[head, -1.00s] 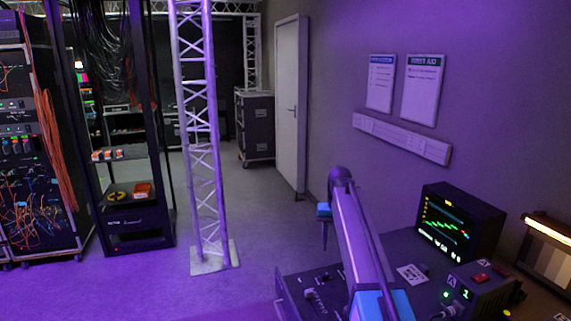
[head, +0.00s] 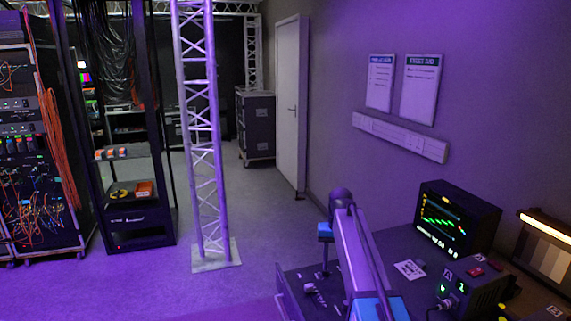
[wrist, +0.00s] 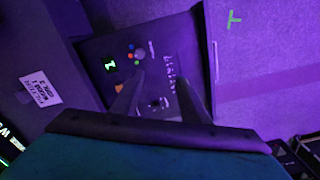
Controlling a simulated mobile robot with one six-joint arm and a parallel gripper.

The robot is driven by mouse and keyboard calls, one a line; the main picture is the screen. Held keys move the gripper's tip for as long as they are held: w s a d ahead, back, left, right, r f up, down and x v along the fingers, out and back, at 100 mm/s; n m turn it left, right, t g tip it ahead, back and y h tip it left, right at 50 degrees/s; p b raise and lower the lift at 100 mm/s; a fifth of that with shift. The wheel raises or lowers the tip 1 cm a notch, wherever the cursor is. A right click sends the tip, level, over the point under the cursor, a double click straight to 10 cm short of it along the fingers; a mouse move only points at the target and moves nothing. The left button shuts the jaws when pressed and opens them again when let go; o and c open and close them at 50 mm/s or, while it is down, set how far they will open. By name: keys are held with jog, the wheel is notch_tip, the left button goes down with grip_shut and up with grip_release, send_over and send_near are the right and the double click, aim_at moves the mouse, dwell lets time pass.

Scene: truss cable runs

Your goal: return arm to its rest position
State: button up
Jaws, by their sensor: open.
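My arm (head: 360,255) rises from the bottom of the head view, bends at a dark elbow and comes down at the wrist. My gripper (wrist: 161,85) shows in the wrist view with its two dark fingers spread apart and nothing visibly held between them. In the head view its blue wrist part (head: 325,231) hangs just left of the elbow, by the desk's far left edge; the fingertips are too small to make out there. Beyond the fingers, the wrist view shows a dark panel (wrist: 140,62) with a green digit, knobs and a small socket-like part.
The desk (head: 405,247) carries a monitor (head: 455,222), a control box (head: 476,285) and a white card (head: 409,270). A truss upright (head: 207,170) and equipment racks (head: 38,150) stand at left. Open floor (head: 255,225) lies between truss and wall. A green floor mark (wrist: 234,19) shows right.

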jog(key=s+f+n+g+b, duration=0.1)
jog(key=s+f+g+b, duration=0.4)
jog(key=s+f, duration=4.6)
jog(key=b+x, duration=0.2)
jog(key=b, duration=0.3)
jog(key=shift+f, duration=0.45)
jog(key=shift+c, duration=1.2)
